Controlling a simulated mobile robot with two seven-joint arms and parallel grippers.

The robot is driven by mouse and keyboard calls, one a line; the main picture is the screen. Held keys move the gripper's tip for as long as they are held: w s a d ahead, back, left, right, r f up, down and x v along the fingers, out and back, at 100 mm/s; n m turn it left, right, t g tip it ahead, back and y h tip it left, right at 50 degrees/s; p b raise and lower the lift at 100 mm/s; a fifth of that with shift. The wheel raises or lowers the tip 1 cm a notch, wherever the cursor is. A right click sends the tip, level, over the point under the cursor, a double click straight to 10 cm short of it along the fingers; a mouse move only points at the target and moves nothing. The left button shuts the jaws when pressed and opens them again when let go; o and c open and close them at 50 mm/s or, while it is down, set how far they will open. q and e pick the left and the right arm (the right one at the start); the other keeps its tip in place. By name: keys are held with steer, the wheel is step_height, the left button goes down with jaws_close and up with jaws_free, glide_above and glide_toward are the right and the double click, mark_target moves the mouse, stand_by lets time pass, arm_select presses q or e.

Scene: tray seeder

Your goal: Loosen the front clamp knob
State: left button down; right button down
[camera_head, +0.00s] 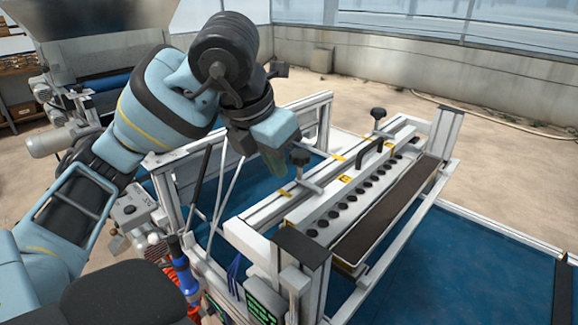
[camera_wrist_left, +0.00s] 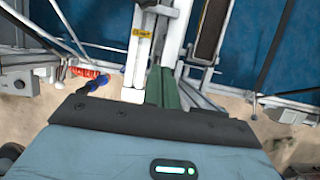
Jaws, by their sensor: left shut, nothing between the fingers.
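The nearer black clamp knob (camera_head: 300,157), which I take as the front one, stands upright on its clamp at the left side of the seeder head (camera_head: 287,210). A second black knob (camera_head: 378,114) stands farther back. My left gripper (camera_head: 275,160) is shut and empty, its greenish fingers pointing down just left of the nearer knob. In the head view they look close to it, but I cannot tell whether they touch. In the left wrist view the green fingers (camera_wrist_left: 161,87) are together beside a white bar. I cannot make out the knob there. My right gripper is not in view.
A black handle (camera_head: 370,152) and a row of black caps top the seeder head. A dark tray strip (camera_head: 385,212) lies to its right. Metal frame posts (camera_head: 440,130) rise around it. A hopper machine (camera_head: 95,50) stands at the left. Blue surface (camera_head: 460,265) lies clear at right.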

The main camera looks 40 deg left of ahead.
mark_target(304, 183)
arm_select(q)
steer(key=x, duration=0.9)
steer(key=shift+w+f+b, duration=0.1)
steer(key=shift+w+b, duration=0.15)
steer(key=shift+b, duration=0.1)
steer(key=shift+w+d+p, duration=0.15)
steer(key=shift+w+p, duration=0.15)
steer(key=shift+w, duration=1.55)
